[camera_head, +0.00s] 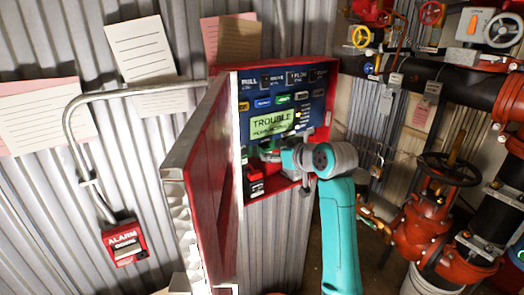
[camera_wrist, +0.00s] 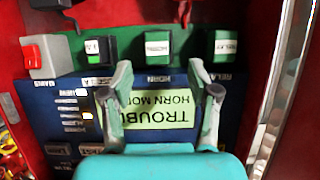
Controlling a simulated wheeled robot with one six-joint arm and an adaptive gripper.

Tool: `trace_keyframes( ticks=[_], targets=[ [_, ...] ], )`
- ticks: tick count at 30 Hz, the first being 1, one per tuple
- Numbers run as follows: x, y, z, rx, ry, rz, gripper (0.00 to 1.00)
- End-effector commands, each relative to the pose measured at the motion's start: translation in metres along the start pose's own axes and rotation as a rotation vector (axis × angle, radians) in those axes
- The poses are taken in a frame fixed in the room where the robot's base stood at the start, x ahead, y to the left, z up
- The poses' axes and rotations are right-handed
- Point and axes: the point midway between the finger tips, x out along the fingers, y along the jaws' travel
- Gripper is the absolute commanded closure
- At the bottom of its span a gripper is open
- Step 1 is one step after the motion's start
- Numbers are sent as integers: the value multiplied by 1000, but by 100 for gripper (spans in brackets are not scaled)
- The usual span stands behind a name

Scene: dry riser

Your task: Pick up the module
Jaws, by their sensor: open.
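In the wrist view the panel appears upside down. A row of modules sits in its green strip: a green and white module labelled HORN (camera_wrist: 158,45), a similar one labelled RELAY (camera_wrist: 222,45), and a black one with a green light labelled FUSE A (camera_wrist: 99,47). The task does not say which module is meant. My gripper (camera_wrist: 168,82) is open and empty, its fingers spread over the display just below the HORN module, which lies roughly between them in the picture. In the head view my gripper (camera_head: 270,156) is at the panel's lower part, hiding some modules.
The display (camera_wrist: 160,110) reads TROUBLE and HORN MOD. A grey and red MAINS switch (camera_wrist: 45,55) is beside FUSE A. The red cabinet door (camera_head: 205,190) stands open left of my arm. Red valves and pipes (camera_head: 430,215) stand to the right.

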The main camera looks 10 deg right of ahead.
Motion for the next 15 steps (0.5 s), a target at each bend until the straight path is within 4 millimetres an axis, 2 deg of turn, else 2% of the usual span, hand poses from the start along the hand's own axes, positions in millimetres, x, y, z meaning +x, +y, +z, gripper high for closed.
trace_keyframes(
  ticks=[10,15],
  targets=[
    [41,2,-4,0,-2,-1,40],
    [52,3,-4,0,0,0,40]
  ],
)
